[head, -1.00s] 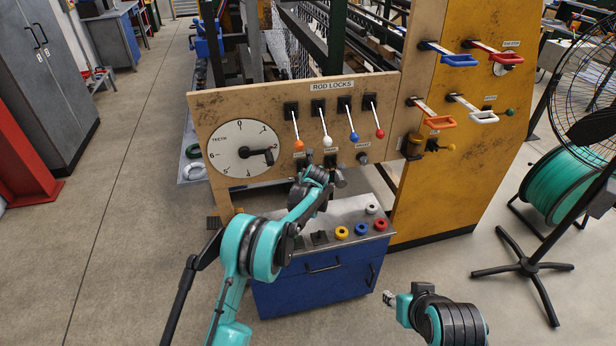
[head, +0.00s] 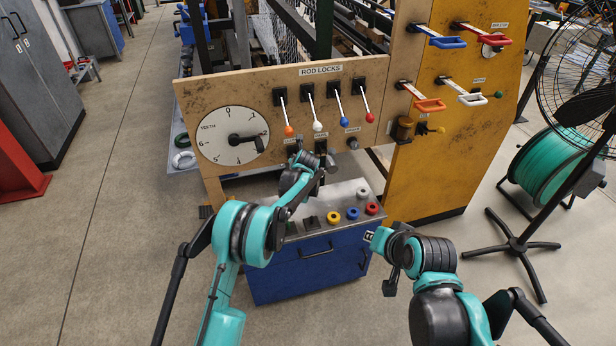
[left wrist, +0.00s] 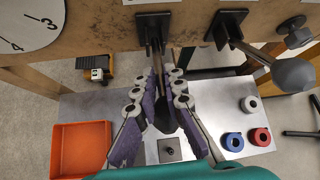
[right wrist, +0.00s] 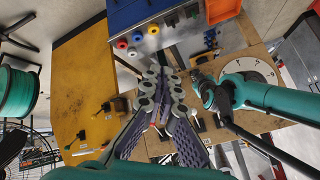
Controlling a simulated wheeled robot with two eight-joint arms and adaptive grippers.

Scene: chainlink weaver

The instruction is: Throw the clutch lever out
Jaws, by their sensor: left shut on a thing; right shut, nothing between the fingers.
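In the head view my left wrist hides most of this lever. A second lever with a grey ball knob (left wrist: 295,73) is mounted to its right, apart from the fingers. The small labels by these levers are too small or covered to read, so I cannot tell by name which is the clutch. My right gripper (right wrist: 162,76) is shut and empty, in front of the panel and right of the blue cabinet in the head view.
Rod-lock levers (head: 318,126) with coloured knobs line the panel above, beside a teeth dial (head: 233,136). Below is a cabinet (head: 310,268) with several coloured buttons. A yellow frame (head: 440,170) with coloured handles and a fan stand (head: 515,245) are at the right.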

